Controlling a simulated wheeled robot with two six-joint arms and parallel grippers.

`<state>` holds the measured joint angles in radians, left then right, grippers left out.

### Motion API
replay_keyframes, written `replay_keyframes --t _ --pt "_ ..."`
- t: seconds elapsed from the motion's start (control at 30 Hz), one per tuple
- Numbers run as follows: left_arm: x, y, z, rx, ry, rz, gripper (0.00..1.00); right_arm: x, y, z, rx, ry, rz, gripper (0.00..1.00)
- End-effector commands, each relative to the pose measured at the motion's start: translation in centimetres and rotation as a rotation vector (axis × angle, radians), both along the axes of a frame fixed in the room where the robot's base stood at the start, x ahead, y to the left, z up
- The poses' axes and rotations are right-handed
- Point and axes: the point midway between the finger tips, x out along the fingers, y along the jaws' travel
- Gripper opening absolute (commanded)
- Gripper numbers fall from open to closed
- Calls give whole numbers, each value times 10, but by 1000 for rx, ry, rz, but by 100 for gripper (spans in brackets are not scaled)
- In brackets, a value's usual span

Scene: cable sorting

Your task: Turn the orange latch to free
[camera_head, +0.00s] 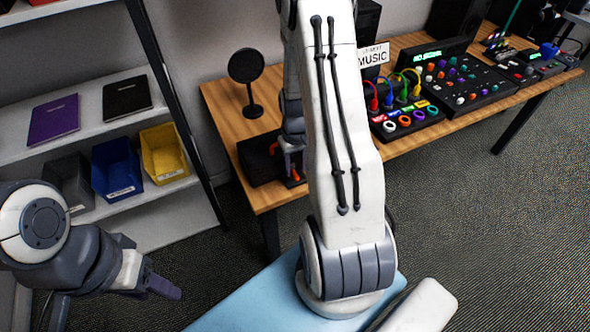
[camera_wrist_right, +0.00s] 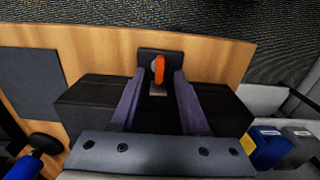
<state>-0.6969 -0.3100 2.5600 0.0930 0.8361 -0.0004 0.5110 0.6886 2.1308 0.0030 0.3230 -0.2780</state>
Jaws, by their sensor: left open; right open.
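The orange latch (camera_wrist_right: 159,69) stands on a small dark plate near the table's edge, with a pale metal piece at its base. The plate adjoins a black box (camera_wrist_right: 85,103), also visible in the head view (camera_head: 258,161). My right gripper (camera_wrist_right: 158,76) is open, one purple-grey finger on each side of the latch. Gaps show between the fingers and the latch. In the head view, my right arm hides most of that gripper, and only a bit of orange (camera_head: 295,176) shows by it. My left gripper (camera_head: 112,300) is open and empty, low at the left, away from the table.
The wooden table (camera_head: 226,97) bears a round black stand (camera_head: 246,66), a panel with coloured cables (camera_head: 404,118) and a knobbed mixer (camera_head: 468,80). A shelf at left holds notebooks (camera_head: 54,119) and grey, blue (camera_head: 117,167) and yellow (camera_head: 164,153) bins. Carpet at right is clear.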

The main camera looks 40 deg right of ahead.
Motion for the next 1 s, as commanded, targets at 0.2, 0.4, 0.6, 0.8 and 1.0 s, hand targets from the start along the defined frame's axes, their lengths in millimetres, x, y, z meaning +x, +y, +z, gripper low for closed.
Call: replay_keyframes --t 0.2,0.4,0.6,0.8,1.0 --pt "0 0 0 0 0 0 50 0 0 -17 0 -1 0 45" --pt "0 0 0 0 0 0 50 1 0 -19 0 -2 0 45" --pt "0 0 0 0 0 0 50 0 0 -19 0 -2 0 0" --pt "0 0 0 0 0 0 50 0 0 -18 0 -1 0 0" --pt "0 0 1 0 0 0 50 0 0 -18 0 0 -28 0"
